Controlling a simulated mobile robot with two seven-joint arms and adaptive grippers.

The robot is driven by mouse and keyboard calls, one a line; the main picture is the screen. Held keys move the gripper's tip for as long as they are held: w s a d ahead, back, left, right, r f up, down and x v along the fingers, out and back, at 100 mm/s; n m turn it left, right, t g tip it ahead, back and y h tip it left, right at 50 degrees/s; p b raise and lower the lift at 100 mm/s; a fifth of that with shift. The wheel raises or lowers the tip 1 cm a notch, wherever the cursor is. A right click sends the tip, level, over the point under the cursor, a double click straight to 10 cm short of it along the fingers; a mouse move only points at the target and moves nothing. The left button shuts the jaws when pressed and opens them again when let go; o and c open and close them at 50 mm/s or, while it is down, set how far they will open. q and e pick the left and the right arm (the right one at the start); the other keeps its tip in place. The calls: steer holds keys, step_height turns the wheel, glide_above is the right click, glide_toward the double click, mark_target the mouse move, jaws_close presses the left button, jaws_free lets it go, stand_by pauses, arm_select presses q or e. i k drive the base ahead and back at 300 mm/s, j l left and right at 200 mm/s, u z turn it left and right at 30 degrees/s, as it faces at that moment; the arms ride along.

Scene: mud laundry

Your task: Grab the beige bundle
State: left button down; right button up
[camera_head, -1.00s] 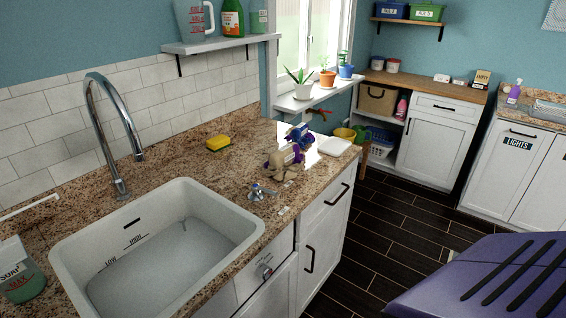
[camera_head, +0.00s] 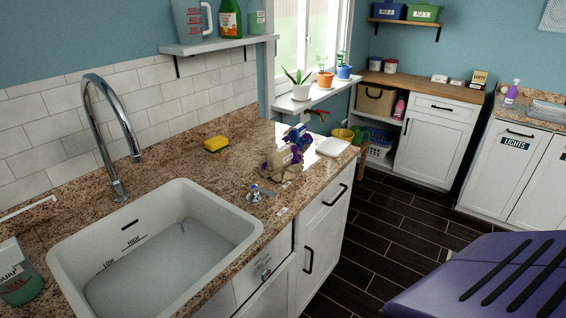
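A small beige bundle (camera_head: 279,158) lies on the granite countertop, right of the sink and near the counter's front edge. Purple and brown parts show close against it, and I cannot tell where one thing ends and another starts. A blue and purple item (camera_head: 297,136) stands just behind it. A small metal tap-like piece (camera_head: 257,192) lies in front of it to the left. Neither of my grippers is in view, so nothing is seen touching the bundle.
The white sink (camera_head: 225,215) with its tall faucet (camera_head: 104,115) fills the left. A yellow sponge (camera_head: 216,144) and a white dish (camera_head: 332,147) are on the counter. Dark floor (camera_head: 385,240) is open on the right. A purple slotted surface (camera_head: 480,285), unclear what, covers the lower right.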

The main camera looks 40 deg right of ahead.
mark_target(282, 165)
steer(key=l+z, duration=0.15)
steer(key=l, duration=0.55)
steer(key=i+l+z, duration=0.2)
steer(key=l, duration=0.5)
